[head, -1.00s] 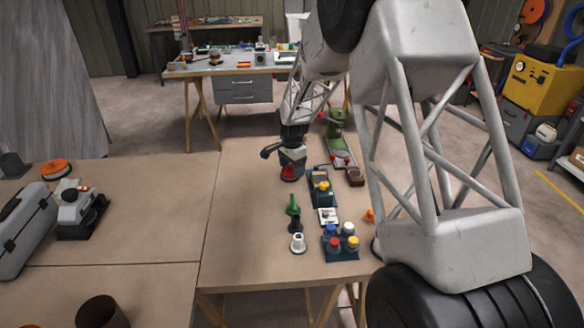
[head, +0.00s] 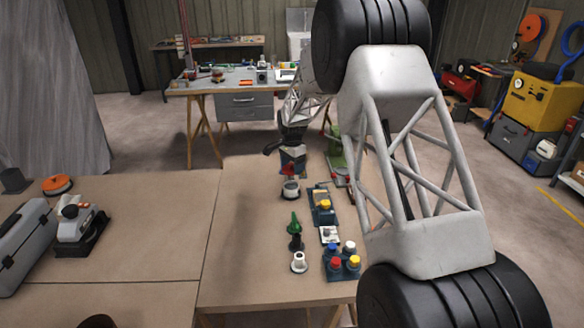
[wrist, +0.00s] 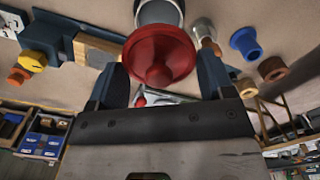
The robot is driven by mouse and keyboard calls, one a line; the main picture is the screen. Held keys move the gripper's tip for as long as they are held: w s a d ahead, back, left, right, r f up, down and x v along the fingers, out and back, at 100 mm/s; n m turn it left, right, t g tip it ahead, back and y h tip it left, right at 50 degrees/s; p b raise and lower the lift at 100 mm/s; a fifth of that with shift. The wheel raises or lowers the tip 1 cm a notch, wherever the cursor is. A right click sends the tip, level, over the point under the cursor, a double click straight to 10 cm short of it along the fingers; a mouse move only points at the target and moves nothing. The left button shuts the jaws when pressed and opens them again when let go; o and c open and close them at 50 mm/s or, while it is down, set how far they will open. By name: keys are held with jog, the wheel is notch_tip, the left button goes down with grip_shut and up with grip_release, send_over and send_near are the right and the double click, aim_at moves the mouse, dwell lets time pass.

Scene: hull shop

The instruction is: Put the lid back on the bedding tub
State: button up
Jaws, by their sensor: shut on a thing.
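The bedding tub (head: 291,190), a pale-rimmed round pot with a dark middle, stands on the bench below my gripper (head: 292,168). Part of it also shows at the top of the wrist view (wrist: 159,11). The red lid (wrist: 160,53) is between my gripper's fingers (wrist: 161,82) in the wrist view. In the head view only a small bit of red shows under the gripper. The lid is over or near the tub and looks apart from it; I cannot tell how well they line up.
Close in front stand a green funnel-like piece (head: 294,222) and a white spool-like piece (head: 299,262). To the right are a blue block with a yellow knob (head: 324,205) and a blue rack with coloured caps (head: 342,264). A green machine (head: 335,155) stands behind.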

jog(key=shift+f, duration=0.15)
jog(key=shift+f, duration=3)
jog(key=shift+f, duration=0.2)
dwell(0.6)
jog(key=o, duration=0.9)
jog(key=shift+r, duration=0.15)
jog(key=shift+r, duration=3.35)
